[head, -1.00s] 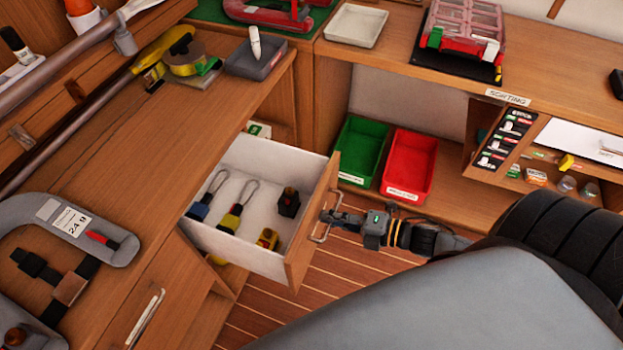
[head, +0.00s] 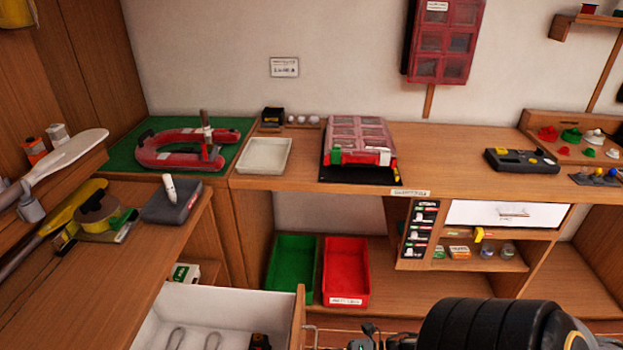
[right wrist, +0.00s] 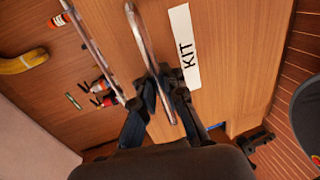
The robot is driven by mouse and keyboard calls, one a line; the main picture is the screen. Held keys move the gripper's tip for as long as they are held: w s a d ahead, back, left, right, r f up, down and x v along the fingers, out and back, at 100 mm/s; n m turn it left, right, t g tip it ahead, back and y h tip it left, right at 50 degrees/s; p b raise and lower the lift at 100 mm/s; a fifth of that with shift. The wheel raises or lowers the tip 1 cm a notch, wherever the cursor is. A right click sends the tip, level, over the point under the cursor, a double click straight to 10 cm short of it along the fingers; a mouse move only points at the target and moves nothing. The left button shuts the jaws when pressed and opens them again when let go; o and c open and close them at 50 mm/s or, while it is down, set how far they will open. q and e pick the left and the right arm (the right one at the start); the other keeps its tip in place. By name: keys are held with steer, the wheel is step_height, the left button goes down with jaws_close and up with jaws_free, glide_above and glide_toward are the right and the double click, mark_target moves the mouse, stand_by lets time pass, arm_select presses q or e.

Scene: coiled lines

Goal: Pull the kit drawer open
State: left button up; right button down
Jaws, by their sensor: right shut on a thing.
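The kit drawer (head: 190,308) stands pulled out at the bottom of the head view, its front cut off by the frame edge. It holds two wire loops (head: 178,340) and a dark item (head: 259,342). In the right wrist view, the drawer front (right wrist: 235,50) bears a white label reading KIT (right wrist: 185,48). A metal bar handle (right wrist: 140,35) runs beside the label. My right gripper (right wrist: 165,78) is shut on the handle. In the head view, only a little of the gripper shows at the bottom edge. My left gripper is not in view.
A green bin (head: 291,270) and a red bin (head: 346,272) sit on the low shelf behind the drawer. A wooden counter (head: 455,160) runs along the wall with a white tray (head: 264,156) and a pink-lidded organizer (head: 358,140). Another worktop (head: 95,265) is at left.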

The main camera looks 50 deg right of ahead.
steer(key=c, duration=1.7)
jaws_free()
steer(key=shift+w+r, duration=0.1)
steer(key=v, duration=1.2)
